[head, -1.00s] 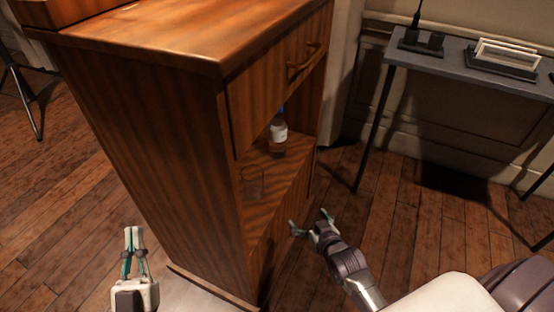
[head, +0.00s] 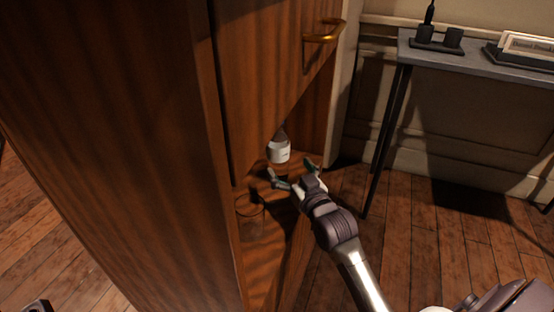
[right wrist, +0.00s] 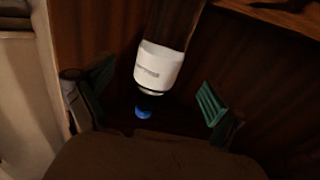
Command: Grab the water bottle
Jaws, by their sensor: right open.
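The water bottle (head: 279,151), with a white label, stands upright on the open shelf of the wooden cabinet. In the right wrist view the bottle (right wrist: 158,67) appears upside down, its blue cap low in the picture. My right gripper (head: 290,170) is open at the shelf opening, just in front of the bottle and hiding its lower part. In the right wrist view the bottle lies between the two green fingers of my right gripper (right wrist: 155,92), with no contact visible. Only a small dark piece, likely of my left gripper (head: 38,306), shows at the bottom left edge.
A clear glass (head: 250,207) stands on the shelf near the front left, close to my right arm. A narrow grey table (head: 480,65) stands at the right.

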